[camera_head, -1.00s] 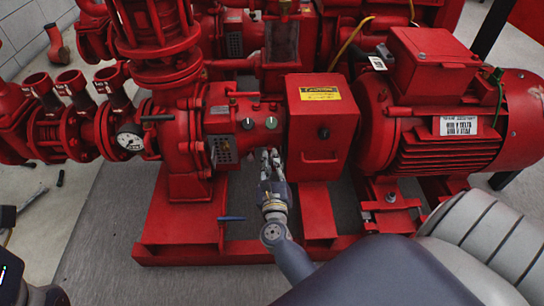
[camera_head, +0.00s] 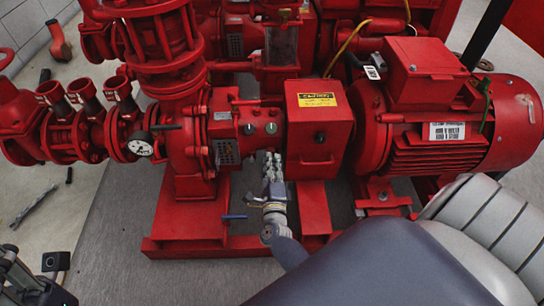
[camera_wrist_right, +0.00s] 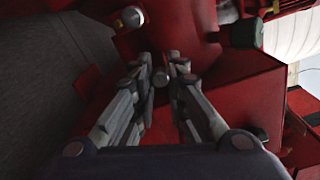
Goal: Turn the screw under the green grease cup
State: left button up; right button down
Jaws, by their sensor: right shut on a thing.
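The green grease cup (camera_head: 271,128) sits on the front of the red pump housing, beside a paler cup (camera_head: 249,129). In the right wrist view the green cup (camera_wrist_right: 247,33) is at the upper right. My right gripper (camera_head: 271,160) is just below the green cup in the head view. In the wrist view its fingers (camera_wrist_right: 160,82) are shut on a small grey round screw (camera_wrist_right: 160,77) under the housing. The screw is hidden by the fingers in the head view. Dark parts of my left arm show at the lower left; its finger opening is not clear.
A red box with a yellow caution label (camera_head: 318,100) stands right of the cups. A pressure gauge (camera_head: 140,144) and a red motor (camera_head: 455,130) flank the housing.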

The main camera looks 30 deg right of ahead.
jog(key=shift+w+a+r+n+p, duration=0.1)
jog(key=shift+n+p, duration=0.2)
jog(key=shift+n, duration=0.3)
jog(key=shift+a+n+p, duration=0.1)
jog(key=shift+n+p, duration=0.15)
jog(key=shift+n, duration=0.35)
jog(key=c, duration=1.6)
grip_release()
jog(key=shift+o, duration=0.2)
